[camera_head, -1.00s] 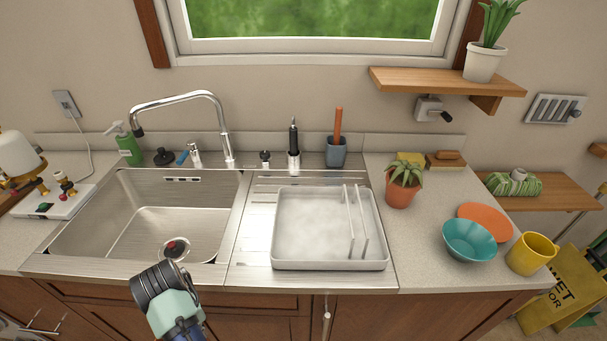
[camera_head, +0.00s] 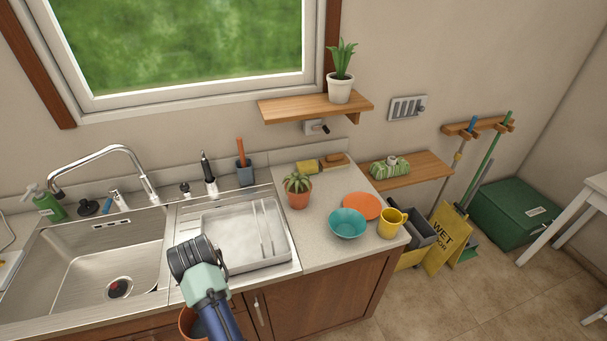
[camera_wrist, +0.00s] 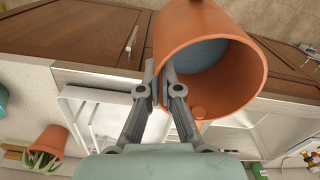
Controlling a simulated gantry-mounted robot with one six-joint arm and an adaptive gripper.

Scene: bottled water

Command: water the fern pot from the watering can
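An orange pot-shaped container (camera_wrist: 255,70) with a blue-grey inside fills the upper middle of the wrist view. My gripper (camera_wrist: 160,75) has one finger outside its wall and one inside, closed on the rim. In the head view the container (camera_head: 188,322) is partly hidden behind my arm, in front of the counter. A spiky green plant in a terracotta pot (camera_head: 298,197) stands on the counter. A leafy plant in a white pot (camera_head: 340,90) stands on the wall shelf. I cannot tell which is the fern pot. I recognise no watering can shape.
The steel sink (camera_head: 60,285) and white drying tray (camera_head: 283,245) lie left of the potted plant. A teal bowl (camera_head: 347,223), orange plate (camera_head: 362,205) and yellow mug (camera_head: 391,223) sit to its right. Sponges lie behind. The yellow wet-floor sign (camera_head: 440,240) stands on the floor.

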